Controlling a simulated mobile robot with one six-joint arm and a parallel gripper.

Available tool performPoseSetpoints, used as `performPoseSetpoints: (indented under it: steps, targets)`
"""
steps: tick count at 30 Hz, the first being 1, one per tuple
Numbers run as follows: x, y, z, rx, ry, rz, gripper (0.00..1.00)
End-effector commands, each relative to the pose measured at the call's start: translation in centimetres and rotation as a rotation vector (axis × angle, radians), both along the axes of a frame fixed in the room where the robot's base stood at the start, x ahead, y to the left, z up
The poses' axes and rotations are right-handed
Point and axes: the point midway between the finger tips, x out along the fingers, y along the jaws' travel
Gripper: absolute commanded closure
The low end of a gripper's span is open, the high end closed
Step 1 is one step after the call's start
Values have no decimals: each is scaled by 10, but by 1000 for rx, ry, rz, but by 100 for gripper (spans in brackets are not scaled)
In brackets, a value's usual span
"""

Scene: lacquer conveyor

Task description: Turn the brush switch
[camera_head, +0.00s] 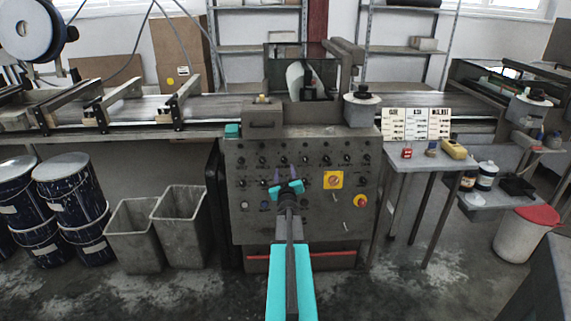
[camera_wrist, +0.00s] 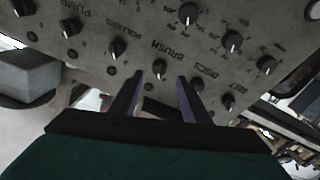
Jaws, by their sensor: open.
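The brush switch (camera_wrist: 158,68) is a dark round knob with a pale pointer mark, close to the printed word BRUSH in the wrist view. It sits on a grey control panel (camera_wrist: 150,25), which also shows in the head view (camera_head: 245,219). My gripper (camera_wrist: 160,77) is open, its two purple-grey fingers on either side of the knob in that view. I cannot tell whether they touch it or how far from the panel they are. In the head view my gripper (camera_head: 290,174) is in front of the panel's middle knobs. The brush switch cannot be picked out there.
Several similar knobs surround it, including the discs knob (camera_wrist: 197,84). A yellow-backed switch (camera_head: 334,180) and a red emergency button (camera_head: 360,201) are to the right. Grey bins (camera_head: 134,240) stand left, a small table (camera_head: 405,162) right. Floor in front is clear.

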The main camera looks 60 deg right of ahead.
Motion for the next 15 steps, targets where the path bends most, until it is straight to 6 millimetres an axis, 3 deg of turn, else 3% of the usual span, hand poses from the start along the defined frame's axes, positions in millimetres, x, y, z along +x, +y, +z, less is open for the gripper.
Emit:
performPoseSetpoints:
  steps: [15]
  targets:
    - [26,-37,0,0,0,0,58]
